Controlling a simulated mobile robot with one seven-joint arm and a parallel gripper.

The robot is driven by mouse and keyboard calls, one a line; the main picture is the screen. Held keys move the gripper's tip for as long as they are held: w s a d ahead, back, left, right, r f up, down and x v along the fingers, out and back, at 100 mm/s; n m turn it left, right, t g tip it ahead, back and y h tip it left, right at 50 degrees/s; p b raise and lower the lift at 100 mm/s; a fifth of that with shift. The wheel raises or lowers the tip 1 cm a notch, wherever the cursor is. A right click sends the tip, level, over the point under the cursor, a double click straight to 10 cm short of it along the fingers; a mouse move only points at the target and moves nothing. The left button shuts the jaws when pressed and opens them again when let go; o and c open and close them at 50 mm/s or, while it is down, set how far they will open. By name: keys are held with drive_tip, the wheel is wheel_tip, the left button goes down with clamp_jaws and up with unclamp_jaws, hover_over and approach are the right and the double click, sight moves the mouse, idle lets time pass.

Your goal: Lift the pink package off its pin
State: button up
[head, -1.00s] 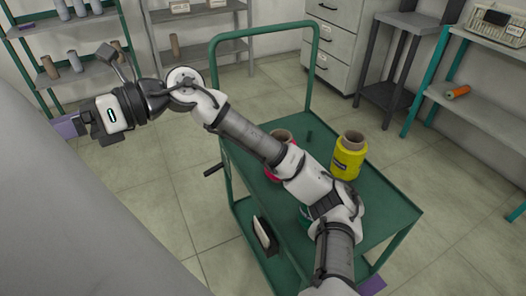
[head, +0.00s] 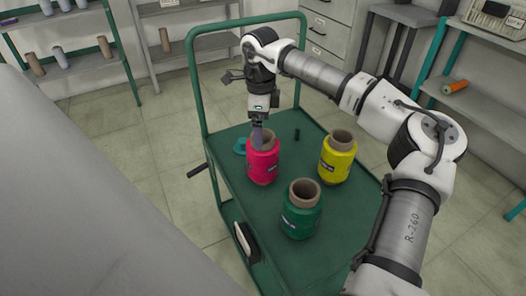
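The pink package (head: 263,166) stands upright on the green cart (head: 346,212), at the left of its top. Its brown tube end sticks out at the top. Any pin under it is hidden. My gripper (head: 258,137) points down over the package, with its purple-grey fingers at the tube's top. I cannot tell whether they are inside or around the tube, or whether they press on it. The finger gap is not visible from this side.
A yellow package (head: 338,160) stands to the right and a green package (head: 301,212) nearer to me. A bare dark pin (head: 297,134) stands behind. A small teal piece (head: 240,146) lies left of the pink package. The cart's green handle (head: 232,30) rises at the back.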

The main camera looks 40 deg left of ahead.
drive_tip(key=f, duration=0.7)
drive_tip(key=shift+d+f, duration=0.25)
drive_tip(key=shift+f, duration=0.15)
drive_tip(key=c, duration=0.9)
drive_tip(key=shift+c, duration=0.6)
drive_tip(key=shift+r, duration=0.15)
wheel_tip(320, 180, up, 20)
drive_tip(key=shift+p, duration=0.35)
